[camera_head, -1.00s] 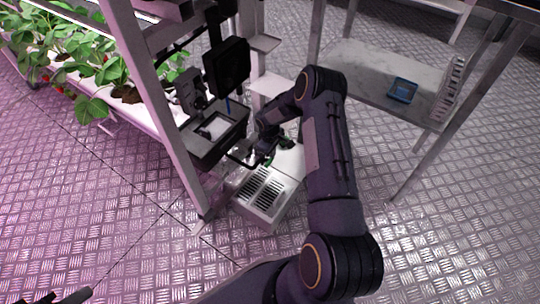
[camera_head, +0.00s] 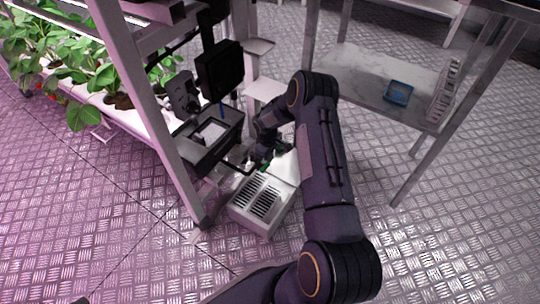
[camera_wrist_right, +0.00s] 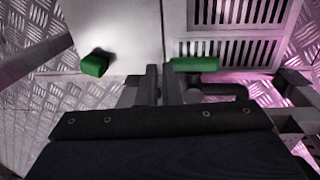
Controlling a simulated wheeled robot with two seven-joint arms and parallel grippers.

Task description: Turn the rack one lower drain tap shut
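My right gripper (camera_wrist_right: 160,85) reaches down beside the rack, its two fingers close together with only a thin gap and nothing clear between them. In the right wrist view a green tap handle (camera_wrist_right: 195,64) lies just right of the fingertips, close to or touching the right finger; I cannot tell which. A dark pipe (camera_wrist_right: 225,91) runs just below that handle. A second green handle (camera_wrist_right: 95,64) lies farther left, apart from the fingers. In the head view my right gripper (camera_head: 262,152) is partly hidden by its wrist. Only a dark scrap of my left gripper (camera_head: 81,300) shows at the bottom edge.
A pale slotted box (camera_head: 262,204) stands on the floor by the rack post (camera_head: 150,110). Above it hang a dark tray (camera_head: 207,150) and a black panel (camera_head: 219,70). A shelf table (camera_head: 365,80) with a blue dish (camera_head: 399,92) stands right. Floor is open in front.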

